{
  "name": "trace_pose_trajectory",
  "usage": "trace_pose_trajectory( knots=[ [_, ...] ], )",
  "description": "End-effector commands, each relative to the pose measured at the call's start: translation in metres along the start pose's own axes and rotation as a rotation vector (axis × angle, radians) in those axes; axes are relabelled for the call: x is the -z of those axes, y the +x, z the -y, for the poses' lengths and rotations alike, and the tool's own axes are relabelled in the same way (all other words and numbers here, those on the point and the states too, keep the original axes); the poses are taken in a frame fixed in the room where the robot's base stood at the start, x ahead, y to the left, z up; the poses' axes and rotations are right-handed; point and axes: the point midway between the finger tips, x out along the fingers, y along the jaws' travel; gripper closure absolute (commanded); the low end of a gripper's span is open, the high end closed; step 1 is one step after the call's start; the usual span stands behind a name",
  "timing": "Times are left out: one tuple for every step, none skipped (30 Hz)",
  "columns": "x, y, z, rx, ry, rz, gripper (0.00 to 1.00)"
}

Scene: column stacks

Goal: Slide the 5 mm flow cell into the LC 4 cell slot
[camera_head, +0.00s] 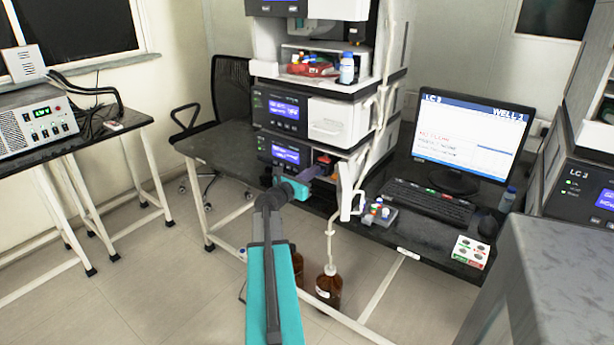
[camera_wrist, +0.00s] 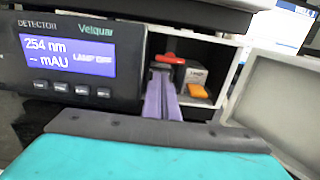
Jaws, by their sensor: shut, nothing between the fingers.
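My gripper (camera_wrist: 163,82) has two purple fingers, shut with nothing between them. In the wrist view they point into the open compartment (camera_wrist: 232,75) right of the detector (camera_wrist: 75,62), whose screen reads 254 nm, -- mAU and LAMP OFF. Just beyond the fingertips is a red lever-like part (camera_wrist: 170,58). To its right are a grey block with a white label (camera_wrist: 196,74) and an orange part (camera_wrist: 199,91). I cannot tell which is the 5 mm flow cell, or whether the fingertips touch anything. In the head view my gripper (camera_head: 322,168) is at the lower unit of the middle stack.
A small grey rack with coloured caps (camera_head: 377,214), a keyboard (camera_head: 428,201) and a monitor (camera_head: 470,135) stand on the right bench. Brown bottles (camera_head: 328,288) stand on the floor. The left bench top (camera_head: 215,150) is mostly clear.

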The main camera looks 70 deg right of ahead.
Motion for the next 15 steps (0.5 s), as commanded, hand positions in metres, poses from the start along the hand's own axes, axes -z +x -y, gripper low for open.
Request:
trace_pose_trajectory(
  knots=[
    [0.0, 0.007, -0.001, 0.0, 0.0, 0.0, 1.0],
    [0.0, 0.009, -0.001, 0.0, 0.0, 0.0, 1.0],
    [0.0, 0.012, -0.001, -0.001, 0.0, 0.0, 1.0],
    [0.0, 0.014, -0.001, -0.001, 0.0, 0.0, 1.0],
    [0.0, 0.016, -0.001, -0.001, 0.0, 0.0, 1.0],
    [0.0, 0.018, -0.001, -0.001, 0.0, 0.0, 1.0],
    [0.0, 0.019, -0.002, -0.002, 0.0, 0.0, 1.0],
    [0.0, 0.02, -0.001, -0.002, 0.0, 0.0, 1.0],
    [0.0, 0.021, -0.001, -0.002, 0.0, 0.0, 1.0],
    [0.0, 0.021, -0.001, -0.002, 0.0, 0.0, 1.0],
    [0.0, 0.022, -0.001, -0.002, 0.0, 0.0, 1.0],
    [0.0, 0.022, -0.001, -0.002, 0.0, 0.0, 1.0],
    [0.0, 0.022, -0.001, -0.002, 0.0, 0.0, 1.0],
    [0.0, 0.022, -0.001, -0.002, 0.0, 0.0, 1.0],
    [0.0, 0.022, -0.001, -0.002, 0.0, 0.0, 1.0]
  ],
)
